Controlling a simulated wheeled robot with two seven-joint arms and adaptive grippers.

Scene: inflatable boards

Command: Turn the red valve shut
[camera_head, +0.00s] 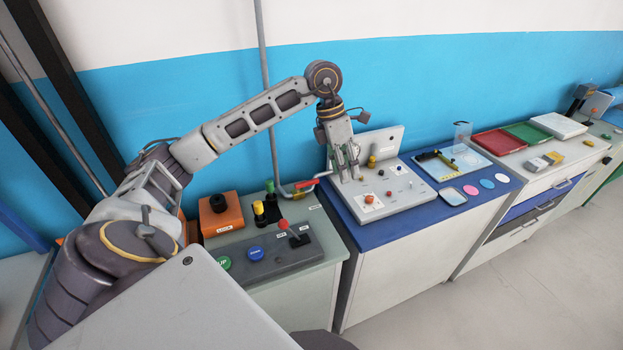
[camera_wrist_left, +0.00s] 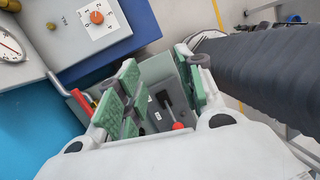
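The red valve handle (camera_head: 322,174) is a lever on a grey pipe (camera_head: 272,140) that comes down the blue wall and bends right at the bottom. The red handle (camera_wrist_left: 80,101) also shows in the left wrist view, to the left of the fingers and outside them. My left gripper (camera_head: 347,177) points down over the panel on the blue-topped bench, just right of the handle's end. Its green-padded fingers (camera_wrist_left: 160,85) are apart with nothing held between them. My right gripper is not in view.
A light panel (camera_head: 405,192) with knobs stands on the blue bench. The left bench carries an orange box (camera_head: 220,215), a dark lever box (camera_head: 270,255) and yellow and green knobs. Red and green trays (camera_head: 498,142) lie on the right bench. Floor at lower right is clear.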

